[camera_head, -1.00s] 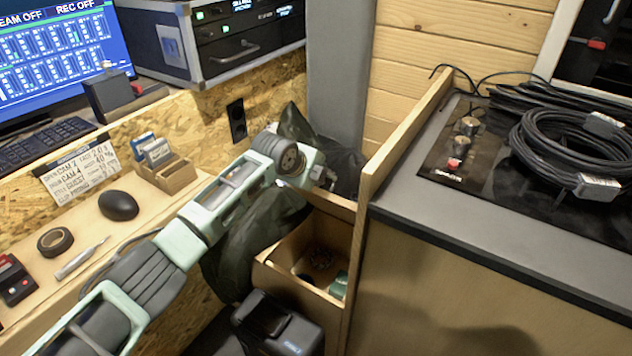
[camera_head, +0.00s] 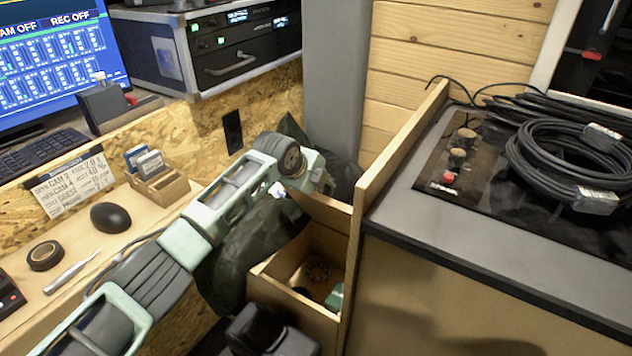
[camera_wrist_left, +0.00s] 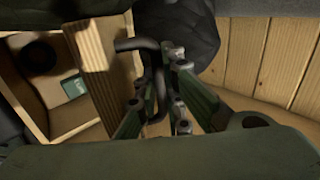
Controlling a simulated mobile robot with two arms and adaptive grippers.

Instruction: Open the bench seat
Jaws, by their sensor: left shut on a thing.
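The bench seat is a light wooden box (camera_head: 293,311) low in the middle of the head view. Its wooden lid (camera_head: 325,211) stands raised at the back, so the inside shows. A dark round thing and a green thing (camera_head: 335,297) lie inside. The lid's edge also shows in the left wrist view (camera_wrist_left: 92,72), beside a dark bent handle (camera_wrist_left: 137,43). My left gripper (camera_head: 322,181) is at the raised lid, its fingers closed around the handle in the left wrist view (camera_wrist_left: 160,84). The fingertips are partly hidden in the head view.
A dark bag (camera_head: 240,262) hangs behind my left arm, and a black case (camera_head: 262,332) stands in front of the box. A desk with a mouse (camera_head: 110,217) is at the left. A grey-edged counter with coiled cable (camera_head: 565,160) is at the right.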

